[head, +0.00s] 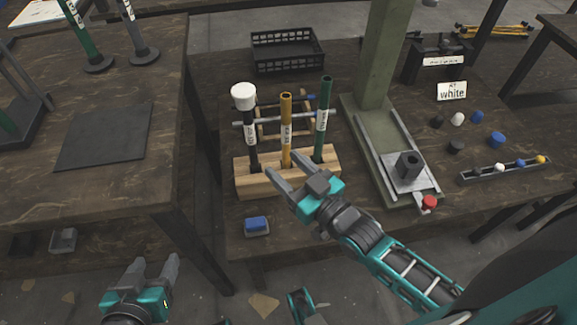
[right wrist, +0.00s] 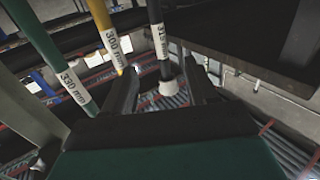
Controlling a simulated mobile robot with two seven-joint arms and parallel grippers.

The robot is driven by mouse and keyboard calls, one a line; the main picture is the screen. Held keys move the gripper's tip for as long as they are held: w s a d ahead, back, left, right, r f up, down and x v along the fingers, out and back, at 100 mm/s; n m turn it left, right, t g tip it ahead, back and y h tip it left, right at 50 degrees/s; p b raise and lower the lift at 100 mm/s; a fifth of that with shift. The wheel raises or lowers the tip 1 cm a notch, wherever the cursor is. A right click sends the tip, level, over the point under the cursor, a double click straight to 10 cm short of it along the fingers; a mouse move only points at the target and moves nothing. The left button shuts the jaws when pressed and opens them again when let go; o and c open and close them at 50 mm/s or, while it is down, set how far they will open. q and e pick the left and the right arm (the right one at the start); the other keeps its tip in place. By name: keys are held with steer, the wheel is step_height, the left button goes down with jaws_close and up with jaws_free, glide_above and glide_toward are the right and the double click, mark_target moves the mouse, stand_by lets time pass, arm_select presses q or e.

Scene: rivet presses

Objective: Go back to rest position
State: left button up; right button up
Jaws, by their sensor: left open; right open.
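My right gripper (head: 283,180) is open and empty in the head view, over the front edge of the wooden rack (head: 247,183). The rack holds a black rod with a white cap (head: 252,130), a yellow rod (head: 287,130) and a green rod (head: 322,120), all upright. In the right wrist view the open jaws (right wrist: 158,88) show with the labelled yellow rod (right wrist: 106,40), green rod (right wrist: 50,60) and black rod (right wrist: 160,40) beyond them. No rod is between the jaws as far as I can tell. My left gripper (head: 155,272) is open and empty at the lower left, beside the tables.
A green press (head: 372,60) with a grey block (head: 408,165) and red button (head: 429,202) stands right of the rack. A black crate (head: 287,50), a "white" sign (head: 452,91) and several caps (head: 457,118) lie around. A gap separates the left table.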

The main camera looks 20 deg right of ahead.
stand_by(0.3)
steer(key=s+f+m+g+h, duration=0.1)
steer(key=s+f+g+h, duration=0.2)
steer(key=s+f+g, duration=0.4)
arm_select(q)
steer(key=s+a+r+p, duration=0.1)
steer(key=a+r+p, duration=0.2)
steer(key=r+p, duration=0.5)
steer(key=p, duration=0.4)
steer(key=shift+s+y, duration=0.3)
steer(key=shift+y, duration=0.1)
arm_select(e)
step_height(320, 180, up, 9)
steer(key=s+d, duration=0.2)
steer(key=d, duration=0.1)
steer(key=shift+r+t+h, duration=0.15)
steer(key=shift+t+h, duration=0.25)
arm_select(q)
steer(key=shift+s+d, duration=0.1)
